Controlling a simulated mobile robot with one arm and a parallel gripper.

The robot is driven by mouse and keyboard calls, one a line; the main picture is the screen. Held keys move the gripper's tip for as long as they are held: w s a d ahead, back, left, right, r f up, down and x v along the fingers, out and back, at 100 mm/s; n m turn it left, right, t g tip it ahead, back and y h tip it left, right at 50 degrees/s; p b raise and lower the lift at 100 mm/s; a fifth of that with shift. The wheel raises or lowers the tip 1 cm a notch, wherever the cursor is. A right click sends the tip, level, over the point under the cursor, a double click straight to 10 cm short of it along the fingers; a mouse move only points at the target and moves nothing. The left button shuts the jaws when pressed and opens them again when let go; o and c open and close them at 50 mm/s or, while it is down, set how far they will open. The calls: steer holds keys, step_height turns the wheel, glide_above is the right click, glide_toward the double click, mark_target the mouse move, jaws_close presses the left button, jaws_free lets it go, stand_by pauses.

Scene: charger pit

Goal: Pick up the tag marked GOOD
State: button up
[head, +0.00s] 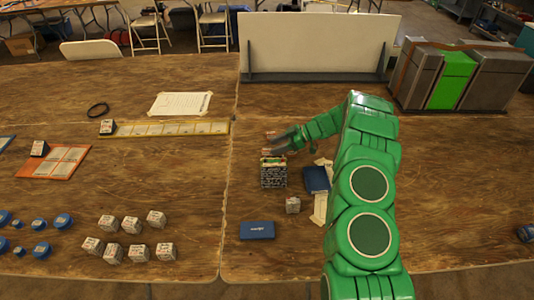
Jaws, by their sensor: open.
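No tag that I can read as GOOD shows in the head view; the print on the small items is too small to read. My gripper (280,140) is at the end of my green arm, over the right table. It looks open and empty. Just below it in the picture stands a dark patterned box (273,176) with a tan and green top; I cannot tell whether they touch. A flat blue card (257,231) with small white lettering lies nearer the front edge. A dark blue booklet-like item (316,179) lies right of the box, partly beside my arm.
A pale cube (293,205) and paper strips (320,208) lie by my arm. Several pale cubes (132,225) and blue discs (63,220) are at left. A yellow strip (165,128) and orange board (55,162) lie behind. A white panel (318,42) and grey-green cases (455,78) stand at the back.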

mark_target(268, 149)
steer(key=x, duration=0.3)
steer(key=shift+a+f, duration=0.1)
steer(key=shift+a, duration=0.05)
steer(key=shift+c, duration=0.3)
jaws_close()
